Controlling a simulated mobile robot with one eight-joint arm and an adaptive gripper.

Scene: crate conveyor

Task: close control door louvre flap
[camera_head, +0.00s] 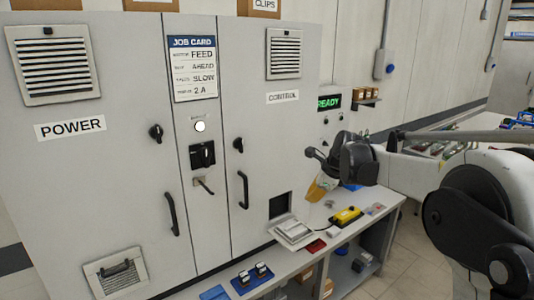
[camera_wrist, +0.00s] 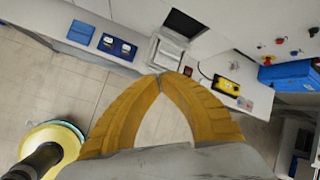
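The control door (camera_head: 262,140) is the grey cabinet door labelled CONTROL. Low on it is a dark square opening (camera_head: 280,205), and a pale louvre flap (camera_head: 293,231) is folded down and outward below it. The flap (camera_wrist: 166,52) and opening (camera_wrist: 187,24) also show in the wrist view, just beyond my fingertips. My gripper (camera_head: 316,192) hangs in the air to the right of the opening and above the bench. In the wrist view my gripper's yellow fingers (camera_wrist: 160,77) meet at the tips with nothing between them. Contact with the flap is not evident.
The control door's handle (camera_head: 243,189) sticks out left of the opening. Floor is clear at right.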

